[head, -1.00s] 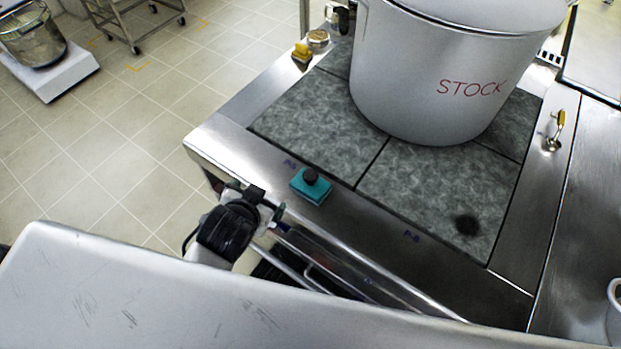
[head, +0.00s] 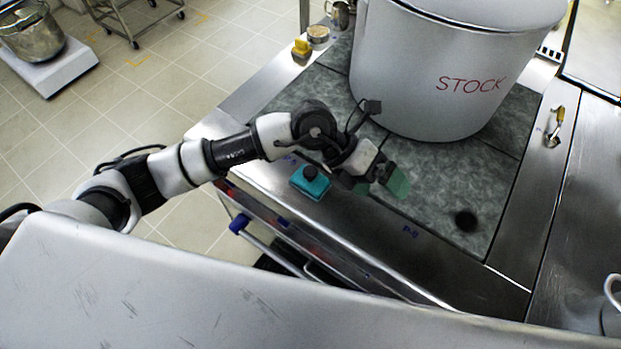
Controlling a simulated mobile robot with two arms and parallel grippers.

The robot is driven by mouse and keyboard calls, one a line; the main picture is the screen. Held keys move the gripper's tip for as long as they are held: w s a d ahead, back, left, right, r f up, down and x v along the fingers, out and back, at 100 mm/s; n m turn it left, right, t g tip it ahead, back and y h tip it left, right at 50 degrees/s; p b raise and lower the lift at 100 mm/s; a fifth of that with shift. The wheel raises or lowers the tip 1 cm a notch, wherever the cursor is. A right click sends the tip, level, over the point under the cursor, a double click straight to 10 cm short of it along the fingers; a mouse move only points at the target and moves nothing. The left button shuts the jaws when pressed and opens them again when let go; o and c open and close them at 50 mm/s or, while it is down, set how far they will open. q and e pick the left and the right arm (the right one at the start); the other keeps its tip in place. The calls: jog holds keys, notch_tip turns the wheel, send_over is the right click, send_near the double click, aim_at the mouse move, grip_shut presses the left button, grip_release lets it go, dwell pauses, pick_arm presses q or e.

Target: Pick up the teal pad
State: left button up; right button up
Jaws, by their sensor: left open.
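The teal pad (head: 310,186) is a small block with a black round knob on top. It lies on the steel front rim of the stove. My left gripper (head: 385,188) is open and empty, over the stove's edge to the right of the pad and apart from it. Its fingers look greenish and partly see-through. My left arm passes just behind the pad in the picture. My right gripper is not in view.
A large stockpot (head: 440,85) marked STOCK stands on the grey stove plates. A dark round spot (head: 466,221) is on the front right plate. A yellow-handled tool (head: 554,125) lies on the right rim.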

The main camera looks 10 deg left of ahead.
pick_arm(q)
jog(key=w+a+f+t+y, duration=0.1)
jog(key=w+a+f+y, duration=0.3)
jog(key=a+y, duration=0.3)
jog(key=t+y, duration=0.1)
jog(key=y, duration=0.2)
send_over(311, 170)
jog(key=shift+s+r, duration=0.1)
jog(key=shift+s, duration=0.3)
notch_tip(311, 170, down, 5)
jog(key=shift+a+r+p, duration=0.15)
jog(key=shift+r+p, duration=0.05)
jog(key=shift+p, duration=0.6)
jog(key=f, duration=0.1)
jog(key=f+p, duration=0.1)
jog(key=f, duration=0.1)
jog(key=f+p, duration=0.1)
jog(key=f, duration=0.1)
jog(key=shift+w+f, duration=0.1)
jog(key=shift+w, duration=0.2)
jog(key=shift+f, duration=0.35)
jog(key=shift+c, duration=0.3)
jog(key=c, duration=0.6)
jog(key=shift+c, duration=0.2)
